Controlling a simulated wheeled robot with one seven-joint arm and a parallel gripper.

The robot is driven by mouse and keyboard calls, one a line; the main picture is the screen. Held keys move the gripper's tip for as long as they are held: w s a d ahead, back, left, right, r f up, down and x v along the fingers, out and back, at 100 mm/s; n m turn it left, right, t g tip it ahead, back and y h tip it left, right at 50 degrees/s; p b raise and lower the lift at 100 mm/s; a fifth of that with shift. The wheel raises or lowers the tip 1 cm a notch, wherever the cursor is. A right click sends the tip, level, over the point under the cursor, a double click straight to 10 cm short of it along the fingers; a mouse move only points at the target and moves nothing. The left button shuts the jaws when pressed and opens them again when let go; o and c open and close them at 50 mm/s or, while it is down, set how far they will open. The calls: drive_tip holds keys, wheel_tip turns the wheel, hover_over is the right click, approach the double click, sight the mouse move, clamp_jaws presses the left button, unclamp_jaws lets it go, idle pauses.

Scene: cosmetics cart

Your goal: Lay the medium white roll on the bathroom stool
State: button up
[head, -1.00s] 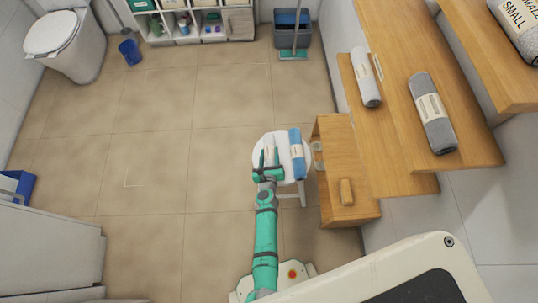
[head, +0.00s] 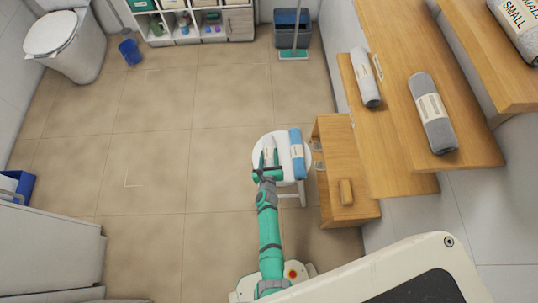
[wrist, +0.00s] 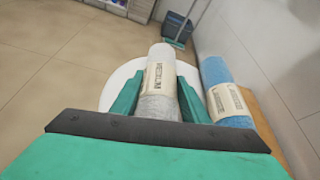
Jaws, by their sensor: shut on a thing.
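The medium white roll (wrist: 160,82), with a cream band reading MEDIUM, lies between the fingers of my gripper (wrist: 158,95) in the wrist view. My gripper also shows in the head view (head: 269,160), over the white round bathroom stool (head: 258,150). The gripper is shut on the roll. The stool top also shows in the wrist view (wrist: 112,88) beneath the roll. I cannot tell whether the roll touches the stool.
Wooden shelves (head: 385,110) stand close to the right, holding a light grey roll (head: 365,80) and a darker grey roll (head: 433,115). A low wooden unit (head: 335,205) stands just right of the stool. The floor (head: 150,160) to the left is clear.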

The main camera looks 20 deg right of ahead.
drive_tip(key=o, duration=1.2)
drive_tip(key=shift+f, duration=0.1)
drive_tip(key=shift+c, duration=0.2)
drive_tip(key=s+a+r+n+y, duration=0.1)
drive_tip(key=s+a+r+n, duration=0.4)
drive_tip(key=s, duration=0.4)
drive_tip(key=s+a+r+n+t, duration=0.1)
drive_tip(key=s+a+r+n, duration=0.3)
drive_tip(key=s+r+n, duration=0.35)
drive_tip(key=s+a+r+n+y, duration=0.1)
drive_tip(key=s+a+r+n, duration=0.35)
drive_tip(key=s, duration=0.45)
drive_tip(key=s+a+r+n+t+y, duration=0.1)
drive_tip(key=s+r+n, duration=0.4)
drive_tip(key=r+n, duration=0.5)
drive_tip(key=s+a+r+n+y, duration=0.1)
drive_tip(key=s+r+n, duration=0.4)
drive_tip(key=r+n, duration=0.5)
drive_tip(key=shift+a+r+n+t+y, duration=0.3)
drive_tip(key=shift+a+r+t+y, duration=0.1)
drive_tip(key=shift+a+r, duration=0.2)
